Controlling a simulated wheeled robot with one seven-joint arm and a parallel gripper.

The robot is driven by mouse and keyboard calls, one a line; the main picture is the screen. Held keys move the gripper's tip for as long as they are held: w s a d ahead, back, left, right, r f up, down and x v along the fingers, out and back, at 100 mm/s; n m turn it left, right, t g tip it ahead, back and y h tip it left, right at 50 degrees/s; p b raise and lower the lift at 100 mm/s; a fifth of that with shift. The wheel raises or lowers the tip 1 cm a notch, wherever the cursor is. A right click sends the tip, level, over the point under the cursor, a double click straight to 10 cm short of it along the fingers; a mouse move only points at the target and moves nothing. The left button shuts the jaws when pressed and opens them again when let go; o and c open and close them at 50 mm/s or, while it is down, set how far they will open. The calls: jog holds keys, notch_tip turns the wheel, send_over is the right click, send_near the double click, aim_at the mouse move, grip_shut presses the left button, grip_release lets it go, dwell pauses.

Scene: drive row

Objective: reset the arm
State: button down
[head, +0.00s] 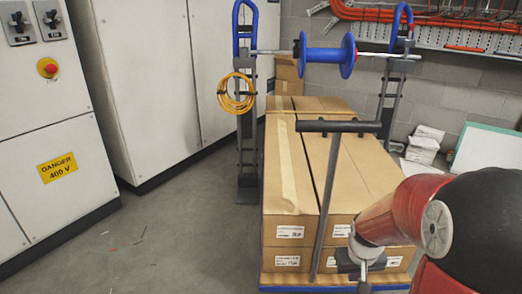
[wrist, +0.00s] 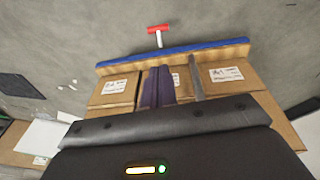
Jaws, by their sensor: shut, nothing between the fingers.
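My arm, red and black, reaches in from the lower right in the head view. The cartons appear behind the fingers there. I cannot tell whether the fingertips touch anything.
Brown cartons (head: 345,165) sit on a blue-edged cart (head: 300,281) with a dark T-handle (head: 338,127). A blue spool (head: 327,56) hangs behind, with an orange cable coil (head: 236,93). Grey cabinets (head: 130,80) line the left. The floor (head: 165,240) between is mostly clear. A red-topped piece (wrist: 158,29) lies beyond the cart edge.

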jog(key=s+a+r+t+p, duration=0.1)
jog(key=s+a+r, duration=0.2)
jog(key=s+r, duration=0.2)
jog(key=s+a+r+t+p, duration=0.1)
jog(key=s+r, duration=0.4)
jog(key=r, duration=0.5)
jog(key=s+a+r+t+y+p, duration=0.1)
jog(key=s+a+r+p, duration=0.1)
jog(key=s+a+r, duration=0.3)
notch_tip(320, 180, up, 2)
jog(key=shift+s+r, duration=0.2)
jog(key=shift+r, duration=0.05)
jog(key=shift+w+d, duration=0.1)
jog(key=shift+d, duration=0.05)
